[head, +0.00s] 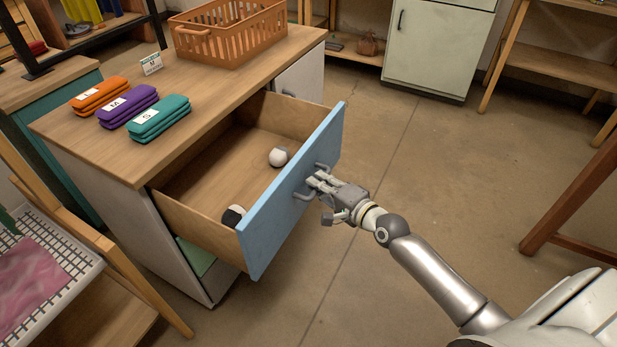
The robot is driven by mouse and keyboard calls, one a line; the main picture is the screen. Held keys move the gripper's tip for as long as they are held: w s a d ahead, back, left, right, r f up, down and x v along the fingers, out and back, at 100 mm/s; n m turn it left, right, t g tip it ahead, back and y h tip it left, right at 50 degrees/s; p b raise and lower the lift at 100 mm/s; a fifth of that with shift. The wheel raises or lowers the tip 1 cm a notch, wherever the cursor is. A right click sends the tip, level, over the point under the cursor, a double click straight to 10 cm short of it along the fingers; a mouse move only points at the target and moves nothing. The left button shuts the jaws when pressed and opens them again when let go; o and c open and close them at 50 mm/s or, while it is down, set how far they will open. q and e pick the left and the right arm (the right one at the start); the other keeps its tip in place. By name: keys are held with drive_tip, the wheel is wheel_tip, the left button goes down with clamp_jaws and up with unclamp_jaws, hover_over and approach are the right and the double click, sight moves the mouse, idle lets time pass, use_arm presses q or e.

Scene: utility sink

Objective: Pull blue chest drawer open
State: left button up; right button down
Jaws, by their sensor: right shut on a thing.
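The blue-fronted drawer (290,200) of the chest is pulled well out, and its wooden inside shows. A grey handle (305,194) is on the outer face of the blue front. My right gripper (318,185) is at this handle and shut on it; its fingers partly cover the handle. My left gripper is not in view.
The wooden chest top (225,100) bears orange, purple and teal folded stacks (128,106), a small sign (151,64) and an orange crate (228,32). A white rack with pink cloth (35,280) stands at the lower left. The floor (420,170) right of the drawer is clear.

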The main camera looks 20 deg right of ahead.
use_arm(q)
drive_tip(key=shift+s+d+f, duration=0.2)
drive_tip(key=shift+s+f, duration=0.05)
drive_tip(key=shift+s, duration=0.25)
use_arm(e)
drive_tip(key=shift+s+d, duration=0.7)
drive_tip(key=shift+s, duration=0.2)
drive_tip(key=c, duration=1.5)
unclamp_jaws()
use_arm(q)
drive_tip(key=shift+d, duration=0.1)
use_arm(e)
drive_tip(key=shift+v, duration=6)
